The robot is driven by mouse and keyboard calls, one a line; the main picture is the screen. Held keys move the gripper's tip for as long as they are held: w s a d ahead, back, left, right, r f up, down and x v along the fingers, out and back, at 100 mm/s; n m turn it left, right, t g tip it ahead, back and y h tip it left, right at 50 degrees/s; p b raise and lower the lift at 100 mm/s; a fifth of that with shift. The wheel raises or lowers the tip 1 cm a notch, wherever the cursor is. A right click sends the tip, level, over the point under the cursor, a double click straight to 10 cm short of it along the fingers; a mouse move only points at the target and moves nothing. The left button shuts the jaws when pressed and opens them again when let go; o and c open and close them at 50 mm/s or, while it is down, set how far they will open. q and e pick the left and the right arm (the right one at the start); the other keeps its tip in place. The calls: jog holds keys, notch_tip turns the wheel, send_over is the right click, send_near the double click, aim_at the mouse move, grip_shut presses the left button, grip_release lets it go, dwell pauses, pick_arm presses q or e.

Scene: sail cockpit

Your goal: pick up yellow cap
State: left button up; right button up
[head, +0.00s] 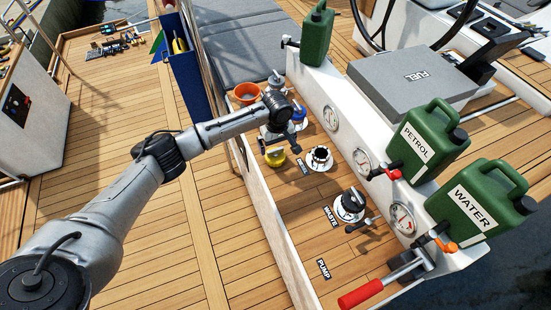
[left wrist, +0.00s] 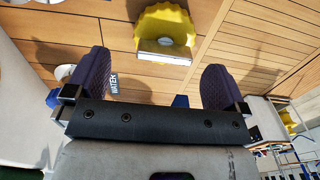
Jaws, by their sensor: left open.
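The yellow cap (head: 275,157) sits on the wooden side deck in the head view, just below my left gripper (head: 279,144). In the left wrist view the yellow cap (left wrist: 178,22) shows at the top, with a scalloped edge and a pale raised bar. The fingers of my left gripper (left wrist: 157,80) are spread apart with nothing between them. The cap lies beyond the fingertips and looks apart from them. My right gripper is in neither view.
A black-and-white deck fitting (head: 320,157) stands right of the yellow cap. A blue cap (head: 299,113) and an orange funnel (head: 246,92) are behind the gripper. Green cans (head: 428,140) stand on the white coaming at right. Bare planks lie toward the PUMP label (head: 323,269).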

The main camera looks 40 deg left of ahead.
aim_at(275, 154)
pick_arm(q)
jog(key=shift+s+a+f+b, duration=0.15)
jog(key=shift+f+b, duration=0.45)
jog(key=shift+f, duration=0.8)
jog(key=shift+s+f+b, duration=0.15)
jog(key=shift+f+b, duration=0.45)
jog(key=shift+f, duration=0.8)
jog(key=shift+c, duration=0.3)
jog(key=c, duration=0.9)
